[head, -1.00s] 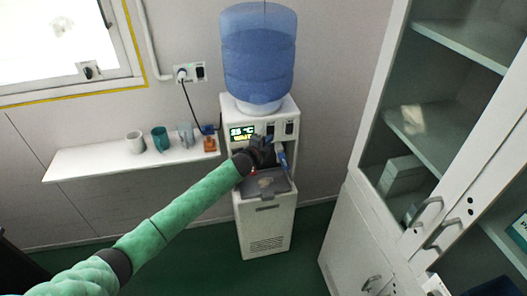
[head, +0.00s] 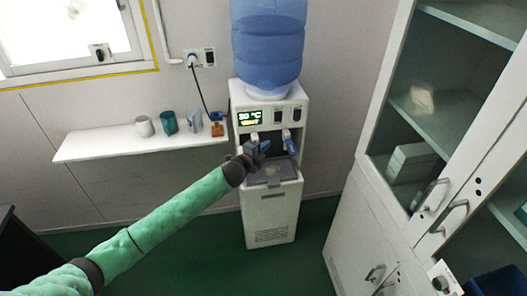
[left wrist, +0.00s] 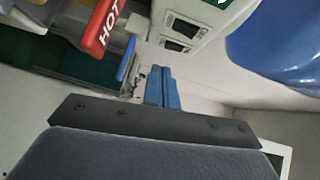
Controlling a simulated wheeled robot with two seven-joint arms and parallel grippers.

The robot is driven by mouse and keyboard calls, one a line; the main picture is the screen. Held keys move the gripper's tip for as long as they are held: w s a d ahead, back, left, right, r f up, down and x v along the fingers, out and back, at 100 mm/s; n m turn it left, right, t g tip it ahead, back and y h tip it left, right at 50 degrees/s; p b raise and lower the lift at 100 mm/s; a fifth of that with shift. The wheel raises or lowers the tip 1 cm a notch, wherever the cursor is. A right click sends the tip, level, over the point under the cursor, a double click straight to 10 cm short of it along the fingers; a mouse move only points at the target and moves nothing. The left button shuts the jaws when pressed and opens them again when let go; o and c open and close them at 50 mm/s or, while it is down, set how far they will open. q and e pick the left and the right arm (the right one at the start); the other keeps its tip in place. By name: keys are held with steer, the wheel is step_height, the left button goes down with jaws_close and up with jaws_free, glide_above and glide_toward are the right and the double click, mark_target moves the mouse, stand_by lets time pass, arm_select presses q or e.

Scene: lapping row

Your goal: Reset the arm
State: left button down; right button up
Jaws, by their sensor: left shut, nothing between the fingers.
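My left arm is green and comes in from the lower left of the head view. Its left gripper (head: 262,147) is in front of the water dispenser (head: 268,210), near the taps above the drip tray. In the left wrist view the blue fingers (left wrist: 162,88) are together with nothing between them. There, a red lever marked HOT (left wrist: 102,30) and a blue lever (left wrist: 127,58) are ahead, apart from the fingers. The head view also shows the blue tap (head: 290,144); my gripper partly hides the other tap. My right gripper is not in view.
The dispenser's display (head: 250,118) reads 30 °C and WAIT. A blue bottle (head: 268,45) stands on top. A wall shelf (head: 140,148) at left holds several cups. A glass-door cabinet (head: 350,225) stands at right. Green floor (head: 180,235) shows between.

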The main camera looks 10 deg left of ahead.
arm_select(q)
steer(key=shift+s+a, duration=0.25)
steer(key=shift+s, duration=0.2)
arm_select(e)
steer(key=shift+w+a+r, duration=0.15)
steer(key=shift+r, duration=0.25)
arm_select(q)
steer(key=shift+w+f, duration=0.1)
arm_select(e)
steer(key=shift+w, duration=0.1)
